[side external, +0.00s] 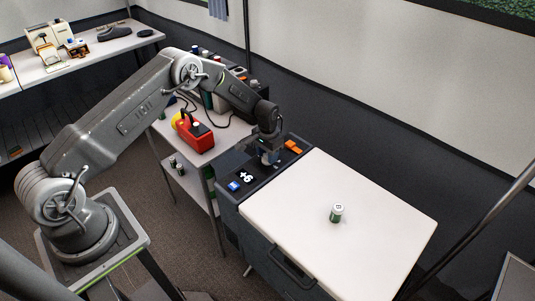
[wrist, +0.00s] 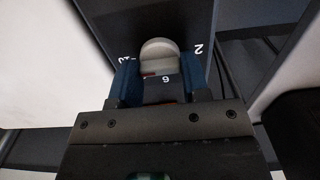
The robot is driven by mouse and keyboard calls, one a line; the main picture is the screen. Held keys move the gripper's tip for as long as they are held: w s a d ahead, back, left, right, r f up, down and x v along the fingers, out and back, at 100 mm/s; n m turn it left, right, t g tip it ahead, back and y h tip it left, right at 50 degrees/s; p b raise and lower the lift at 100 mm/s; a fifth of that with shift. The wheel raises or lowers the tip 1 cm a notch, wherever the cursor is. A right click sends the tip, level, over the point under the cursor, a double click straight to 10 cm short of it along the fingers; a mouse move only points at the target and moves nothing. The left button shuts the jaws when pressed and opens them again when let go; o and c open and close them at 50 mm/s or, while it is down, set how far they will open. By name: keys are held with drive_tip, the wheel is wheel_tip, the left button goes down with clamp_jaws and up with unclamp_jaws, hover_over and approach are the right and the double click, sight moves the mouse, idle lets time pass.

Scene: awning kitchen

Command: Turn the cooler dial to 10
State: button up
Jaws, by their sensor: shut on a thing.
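The cooler (side external: 385,220) stands right of centre in the side external view, with a white lid and a dark control strip on its left. A small display (side external: 245,176) on the strip seems to read +6. In the wrist view the pale grey round dial (wrist: 159,52) sits between the two blue fingers of my gripper (wrist: 160,75), which are closed on its sides. In the side external view my gripper (side external: 268,155) points down at the strip and hides the dial.
A blue switch (side external: 234,186) and an orange switch (side external: 293,146) flank the display and dial. A red box (side external: 197,137) sits on the shelf unit to the left, close to my arm.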

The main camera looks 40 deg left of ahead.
idle(0.5)
drive_tip(key=o, duration=0.9)
wheel_tip(320, 180, up, 14)
drive_tip(key=shift+f, duration=0.1)
